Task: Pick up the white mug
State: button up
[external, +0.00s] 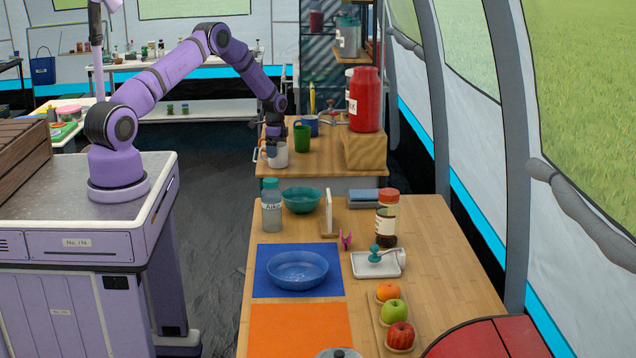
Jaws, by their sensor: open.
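The white mug (280,156) stands on the far wooden table, near its left edge. My gripper (272,147) is open and points down right at the mug, over its upper left part. The fingertips are small and partly lost against the mug, so I cannot tell whether they touch it or straddle its wall or handle. The mug appears upright on the table.
A green cup (302,138) and a blue mug (311,121) stand close behind and right of the white mug. A red container (364,100) sits on a wooden block (364,150) at right. The near table holds a grey bottle (272,212) and green bowl (302,194).

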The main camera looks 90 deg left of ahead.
jog(key=shift+f, duration=0.6)
jog(key=shift+c, duration=0.5)
jog(key=c, duration=0.7)
jog(key=shift+r, duration=0.15)
